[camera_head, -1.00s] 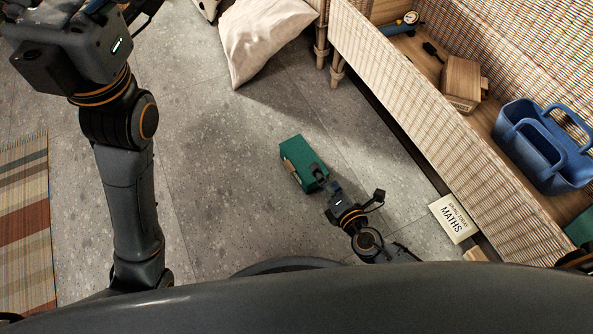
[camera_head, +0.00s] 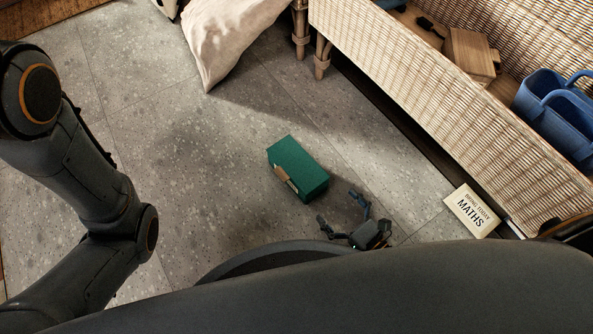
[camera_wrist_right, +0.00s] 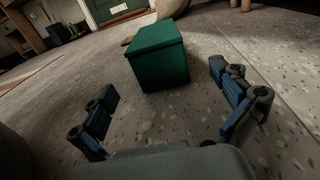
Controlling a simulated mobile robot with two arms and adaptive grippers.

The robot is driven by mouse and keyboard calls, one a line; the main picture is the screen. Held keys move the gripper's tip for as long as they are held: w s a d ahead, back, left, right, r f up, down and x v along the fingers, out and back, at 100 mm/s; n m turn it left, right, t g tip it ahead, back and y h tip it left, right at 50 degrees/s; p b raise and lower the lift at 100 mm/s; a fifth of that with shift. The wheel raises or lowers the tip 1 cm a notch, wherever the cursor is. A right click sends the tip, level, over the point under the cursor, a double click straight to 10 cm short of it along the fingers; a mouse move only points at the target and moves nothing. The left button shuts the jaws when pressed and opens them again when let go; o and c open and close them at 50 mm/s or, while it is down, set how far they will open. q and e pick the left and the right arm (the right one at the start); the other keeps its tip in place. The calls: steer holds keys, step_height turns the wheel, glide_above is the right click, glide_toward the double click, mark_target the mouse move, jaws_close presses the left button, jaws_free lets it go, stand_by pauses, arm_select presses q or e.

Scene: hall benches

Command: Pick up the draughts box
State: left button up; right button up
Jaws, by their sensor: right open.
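The draughts box looks to be the green box (camera_head: 300,168) on the grey floor, with a tan patch on its near left side. My right gripper (camera_head: 338,207) is low near the floor, just below and right of the box, with its fingers spread, empty and apart from it. In the right wrist view the green box (camera_wrist_right: 160,58) stands ahead, between and beyond the two open blue-grey fingers (camera_wrist_right: 163,85). My left arm (camera_head: 85,180) comes in at the left; its gripper is out of the picture.
A wicker bench (camera_head: 420,85) runs along the right, holding a blue caddy (camera_head: 560,115) and a wooden block (camera_head: 468,57). A pale cushion (camera_head: 225,40) is at the top. Floor left of the box is clear.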

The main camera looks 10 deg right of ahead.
mark_target(318, 189)
steer(key=b+x, duration=0.1)
steer(key=x, duration=0.3)
steer(key=shift+w+a, duration=0.1)
steer(key=b+x, duration=0.2)
steer(key=x, duration=0.2)
steer(key=shift+a+f+b, duration=0.15)
steer(key=shift+a+b, duration=0.15)
steer(key=shift+b, duration=0.05)
steer(key=shift+w+a, duration=0.2)
steer(key=shift+w, duration=0.2)
steer(key=c, duration=1.1)
